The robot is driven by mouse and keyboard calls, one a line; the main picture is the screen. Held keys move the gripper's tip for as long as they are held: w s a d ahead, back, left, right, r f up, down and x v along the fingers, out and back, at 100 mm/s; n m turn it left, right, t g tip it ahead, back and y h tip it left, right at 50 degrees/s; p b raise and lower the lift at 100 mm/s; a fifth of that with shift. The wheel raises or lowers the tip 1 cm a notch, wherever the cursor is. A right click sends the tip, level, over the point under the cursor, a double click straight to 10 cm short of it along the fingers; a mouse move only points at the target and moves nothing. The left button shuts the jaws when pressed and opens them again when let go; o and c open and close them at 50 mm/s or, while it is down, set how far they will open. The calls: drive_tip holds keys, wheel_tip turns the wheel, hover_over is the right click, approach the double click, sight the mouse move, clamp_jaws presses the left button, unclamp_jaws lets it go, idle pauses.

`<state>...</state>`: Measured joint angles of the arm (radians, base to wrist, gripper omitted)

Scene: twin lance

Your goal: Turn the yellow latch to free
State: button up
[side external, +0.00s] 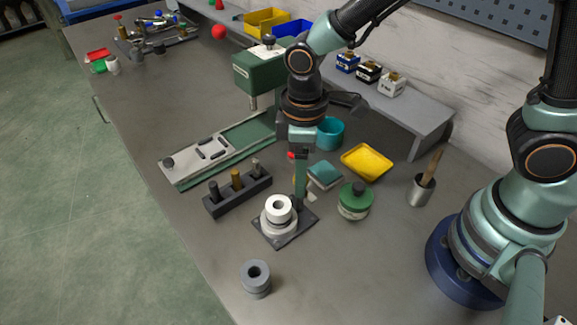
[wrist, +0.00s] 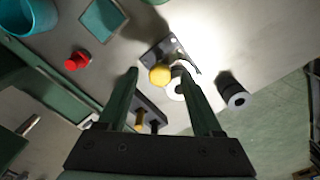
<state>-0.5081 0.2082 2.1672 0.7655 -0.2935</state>
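A yellow knob (wrist: 160,75), which looks like the latch, sits on a dark square plate beside a white ring in the wrist view. In the side view I see the dark plate (side external: 270,240) with the stacked white ring (side external: 279,209), but the yellow knob cannot be made out there. My gripper (wrist: 158,70) is open, with one green finger on each side of the knob in the wrist view. In the side view my gripper (side external: 300,202) points down just behind the white ring. I cannot tell whether the fingers touch the knob.
A grey ring cylinder (side external: 256,279) stands in front. A dark peg block (side external: 237,194) is left of the plate, a green-lidded jar (side external: 354,200) right. A yellow tray (side external: 367,162) and teal cup (side external: 330,133) are behind. The bench's front is otherwise clear.

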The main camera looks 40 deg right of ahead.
wheel_tip(320, 180, up, 12)
idle(0.7)
drive_tip(key=d+r+m+t, duration=0.1)
drive_tip(key=d+m, duration=0.3)
drive_tip(key=d, duration=0.4)
drive_tip(key=s+d+r+m+t, duration=0.1)
drive_tip(key=d+m+t, duration=0.3)
drive_tip(key=d, duration=0.4)
drive_tip(key=shift+s+d+r+m+t, duration=0.3)
drive_tip(key=shift+d+r+m, duration=0.1)
drive_tip(key=shift+r+m, duration=0.25)
